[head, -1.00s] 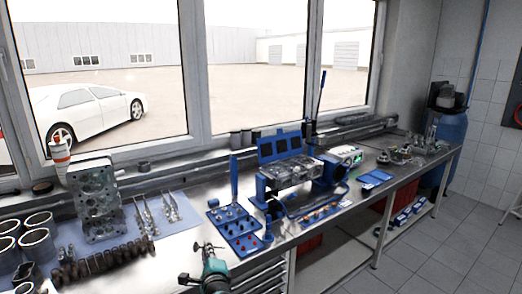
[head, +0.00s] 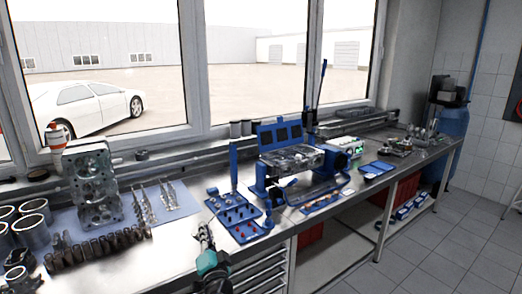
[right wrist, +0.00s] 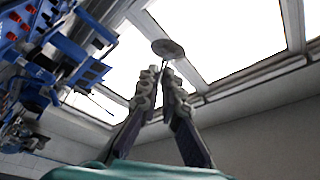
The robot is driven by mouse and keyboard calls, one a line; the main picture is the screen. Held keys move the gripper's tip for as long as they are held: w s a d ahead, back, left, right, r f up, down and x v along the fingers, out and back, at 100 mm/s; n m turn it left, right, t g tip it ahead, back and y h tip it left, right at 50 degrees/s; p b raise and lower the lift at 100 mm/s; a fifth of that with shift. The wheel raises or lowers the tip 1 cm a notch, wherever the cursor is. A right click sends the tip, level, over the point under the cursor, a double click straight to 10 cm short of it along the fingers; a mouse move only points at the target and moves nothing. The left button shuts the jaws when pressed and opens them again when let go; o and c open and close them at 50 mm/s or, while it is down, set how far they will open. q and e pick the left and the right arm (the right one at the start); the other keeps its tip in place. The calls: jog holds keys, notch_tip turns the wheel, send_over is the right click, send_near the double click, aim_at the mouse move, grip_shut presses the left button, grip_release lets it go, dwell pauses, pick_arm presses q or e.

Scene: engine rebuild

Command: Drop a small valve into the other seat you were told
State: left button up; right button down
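My right gripper (head: 204,232) is in the lower middle of the head view, in front of and left of the blue tray. In the right wrist view its fingers (right wrist: 164,78) are closed together at the tips on a thin stem. A grey valve (right wrist: 168,48) with a round, flat head sticks out beyond them. A cylinder head (head: 292,158) sits in the blue fixture (head: 262,182) at the middle of the bench. Its separate seats are too small to tell apart. My left gripper is not in view.
The blue tray (head: 250,234) holds several small parts, some red, with a blue post behind it. Another cylinder head (head: 93,185) stands upright at the left, beside metal cylinders (head: 32,228) and a row of dark parts (head: 98,248). A blue tray (head: 377,168) lies farther right.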

jog(key=shift+n+g+y+b, duration=0.25)
jog(key=shift+n+y+b, duration=0.75)
jog(key=shift+n, duration=2.35)
jog(key=shift+n+g+y+b, duration=0.3)
jog(key=shift+n+y, duration=1.3)
jog(key=shift+n, duration=1.75)
